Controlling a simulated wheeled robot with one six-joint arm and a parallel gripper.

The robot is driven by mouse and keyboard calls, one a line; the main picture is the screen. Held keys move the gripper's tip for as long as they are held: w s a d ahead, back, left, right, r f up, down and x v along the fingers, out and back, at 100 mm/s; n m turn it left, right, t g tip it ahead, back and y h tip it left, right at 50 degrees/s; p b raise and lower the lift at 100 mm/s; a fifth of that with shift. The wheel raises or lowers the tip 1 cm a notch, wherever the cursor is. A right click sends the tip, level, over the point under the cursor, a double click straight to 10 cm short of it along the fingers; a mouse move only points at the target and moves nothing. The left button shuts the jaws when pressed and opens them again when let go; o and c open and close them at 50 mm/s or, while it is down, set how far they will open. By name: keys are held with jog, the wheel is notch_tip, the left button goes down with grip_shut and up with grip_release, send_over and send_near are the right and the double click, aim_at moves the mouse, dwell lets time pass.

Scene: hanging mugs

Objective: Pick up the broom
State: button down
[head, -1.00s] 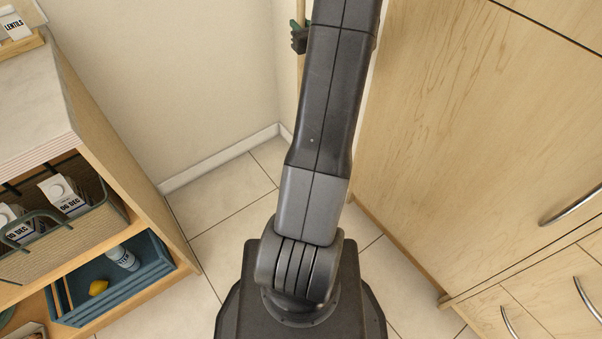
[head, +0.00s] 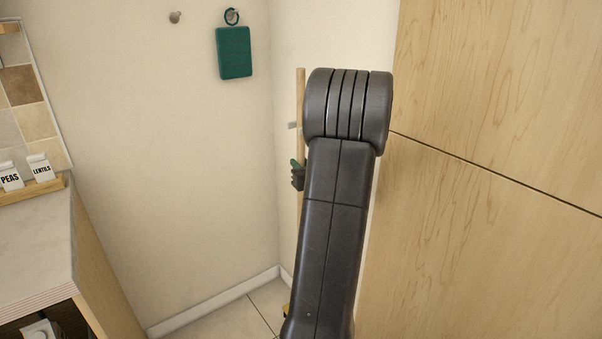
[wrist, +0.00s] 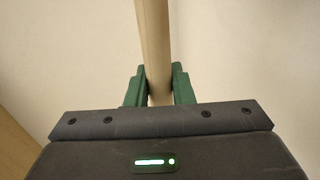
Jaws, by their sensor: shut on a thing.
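The broom's light wooden handle (head: 300,95) stands upright in the corner, left of my arm in the head view. In the wrist view the handle (wrist: 154,45) runs down between the green fingers of my gripper (wrist: 158,88), which is shut on it. In the head view my gripper (head: 298,176) shows only in part beside the handle, with the arm covering the rest. The lower end of the broom is mostly hidden behind my arm.
A tall wooden cabinet (head: 480,180) stands close on the right. A counter (head: 40,240) with small cartons is on the left. A green pad (head: 234,52) hangs on the wall, beside a bare peg (head: 175,17). Some tiled floor (head: 235,322) is clear.

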jog(key=shift+r, duration=0.8)
jog(key=s+a+b, duration=0.2)
jog(key=s+a, duration=0.9)
jog(key=a, duration=0.5)
jog(key=shift+s, duration=0.3)
